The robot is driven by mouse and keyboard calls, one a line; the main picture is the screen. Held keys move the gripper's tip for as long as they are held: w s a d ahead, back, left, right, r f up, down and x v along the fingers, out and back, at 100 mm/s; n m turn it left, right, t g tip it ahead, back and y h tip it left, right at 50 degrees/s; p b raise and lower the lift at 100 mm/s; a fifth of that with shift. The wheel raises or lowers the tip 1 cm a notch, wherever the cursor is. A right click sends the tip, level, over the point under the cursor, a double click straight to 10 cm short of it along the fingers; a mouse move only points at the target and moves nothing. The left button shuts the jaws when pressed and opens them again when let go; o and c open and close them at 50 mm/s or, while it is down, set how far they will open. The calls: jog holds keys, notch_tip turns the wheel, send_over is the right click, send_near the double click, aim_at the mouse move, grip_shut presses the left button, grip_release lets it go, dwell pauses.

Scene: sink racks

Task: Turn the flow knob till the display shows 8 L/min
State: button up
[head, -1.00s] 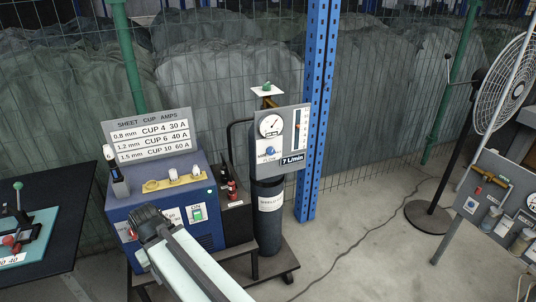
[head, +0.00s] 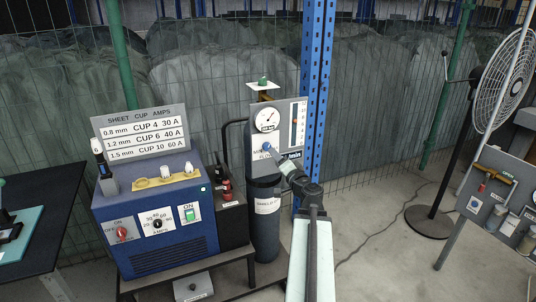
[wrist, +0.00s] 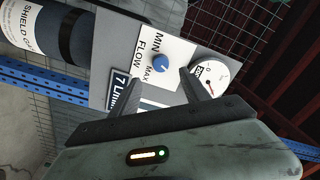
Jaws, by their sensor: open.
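The blue flow knob (head: 267,147) sits on a grey panel (head: 259,111) above the gas cylinder (head: 266,232). In the wrist view the knob (wrist: 160,63) lies between MIN and MAX marks, beyond and between my fingertips, apart from them. My gripper (wrist: 156,88) is open and empty, pointed at the panel; in the head view it (head: 283,160) is just below right of the knob. The display (wrist: 118,90) is partly hidden by a finger; "7 L/min" is partly readable. In the head view my gripper covers most of the display.
A round gauge (head: 267,120) and a flow tube (head: 298,124) are on the same panel. A blue post (head: 315,90) stands close behind on the right. A blue welder box (head: 155,217) stands left. A fan (head: 505,85) stands far right.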

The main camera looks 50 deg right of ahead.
aim_at(268, 148)
jog(key=x, duration=0.8)
jog(key=shift+a, duration=0.15)
jog(key=c, duration=1.2)
grip_shut()
